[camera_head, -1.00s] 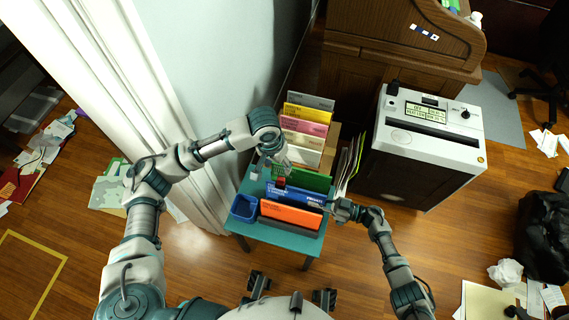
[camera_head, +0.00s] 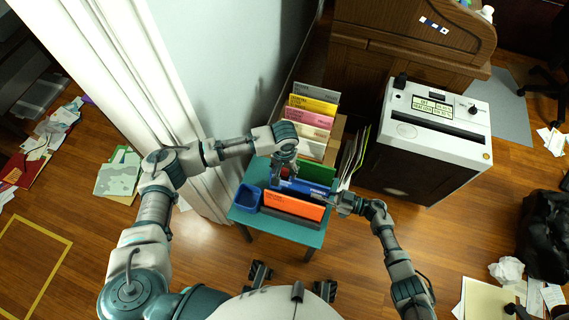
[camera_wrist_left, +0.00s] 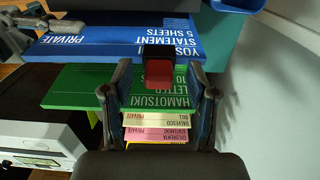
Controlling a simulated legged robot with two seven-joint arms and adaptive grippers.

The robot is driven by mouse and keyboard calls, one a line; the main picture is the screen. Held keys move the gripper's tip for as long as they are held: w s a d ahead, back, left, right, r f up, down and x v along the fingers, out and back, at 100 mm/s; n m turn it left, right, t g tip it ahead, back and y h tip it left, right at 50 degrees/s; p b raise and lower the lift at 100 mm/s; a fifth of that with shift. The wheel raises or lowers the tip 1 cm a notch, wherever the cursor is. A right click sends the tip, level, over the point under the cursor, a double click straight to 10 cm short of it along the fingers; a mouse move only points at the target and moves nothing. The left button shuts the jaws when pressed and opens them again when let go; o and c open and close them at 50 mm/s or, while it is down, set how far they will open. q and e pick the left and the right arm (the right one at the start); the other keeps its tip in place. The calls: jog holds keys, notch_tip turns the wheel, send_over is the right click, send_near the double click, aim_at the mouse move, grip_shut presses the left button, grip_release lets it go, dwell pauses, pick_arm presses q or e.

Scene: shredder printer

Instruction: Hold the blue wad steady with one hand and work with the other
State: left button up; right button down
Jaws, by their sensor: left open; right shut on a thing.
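The blue wad (camera_head: 317,187), a flat blue packet with white print, stands on the teal table between a green packet and an orange one. It also shows in the left wrist view (camera_wrist_left: 110,42). My right gripper (camera_head: 335,200) is shut on its right end. My left gripper (camera_head: 285,170) is open above its left part. In the left wrist view, a small black and red block (camera_wrist_left: 160,68) sits at the blue wad's edge, between the open left fingers (camera_wrist_left: 161,85). I cannot tell if they touch it.
The orange packet (camera_head: 292,205) stands in front, the green packet (camera_head: 320,172) behind, with several coloured packets beyond. A blue bin (camera_head: 248,196) is at the table's left. A white-topped shredder (camera_head: 440,120) stands to the right. The curtain and wall are close on the left.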

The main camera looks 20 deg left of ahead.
pick_arm(q)
jog(key=shift+f, duration=0.15)
grip_shut()
dwell(0.5)
jog(key=shift+r, duration=0.2)
jog(key=shift+r, duration=0.45)
jog(key=c, duration=0.9)
grip_release()
grip_shut()
